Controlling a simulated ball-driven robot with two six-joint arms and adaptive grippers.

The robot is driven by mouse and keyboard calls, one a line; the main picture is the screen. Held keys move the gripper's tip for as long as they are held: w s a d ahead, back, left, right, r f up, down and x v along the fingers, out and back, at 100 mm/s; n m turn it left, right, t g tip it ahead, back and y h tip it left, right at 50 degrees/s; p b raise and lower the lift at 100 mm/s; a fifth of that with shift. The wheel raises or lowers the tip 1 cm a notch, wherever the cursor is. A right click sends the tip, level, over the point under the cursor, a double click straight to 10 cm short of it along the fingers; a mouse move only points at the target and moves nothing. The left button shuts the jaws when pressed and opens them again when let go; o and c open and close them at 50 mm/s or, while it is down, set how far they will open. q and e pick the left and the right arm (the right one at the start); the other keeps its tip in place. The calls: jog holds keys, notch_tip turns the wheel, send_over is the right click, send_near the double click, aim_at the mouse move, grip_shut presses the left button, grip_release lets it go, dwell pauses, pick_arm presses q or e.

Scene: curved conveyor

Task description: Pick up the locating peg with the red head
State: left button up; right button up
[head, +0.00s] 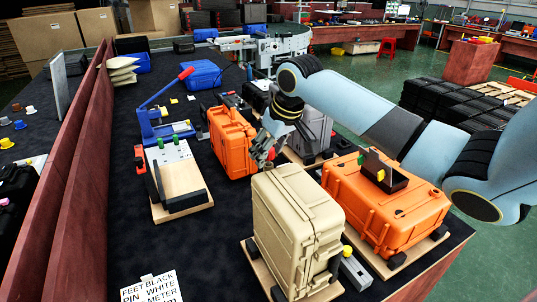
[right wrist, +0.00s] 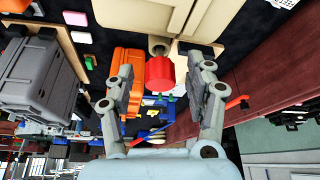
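The locating peg (right wrist: 160,74) shows in the right wrist view as a bright red cylindrical head with a grey-beige round part (right wrist: 158,45) beyond it. My right gripper (right wrist: 166,84) is open, with one finger on each side of the red head and a visible gap at both sides. In the head view my right gripper (head: 267,147) points down between the orange case and the tan case. I cannot clearly make out the peg there. My left gripper is not in view.
A tan case (head: 297,225) stands close in front of my right gripper. An upright orange case (head: 232,142) is behind it to the left, and another orange case (head: 388,208) lies to the right. A blue press (head: 160,125) and a fixture board (head: 178,180) stand left.

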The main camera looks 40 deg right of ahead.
jog(key=c, duration=1)
jog(key=shift+r, duration=0.1)
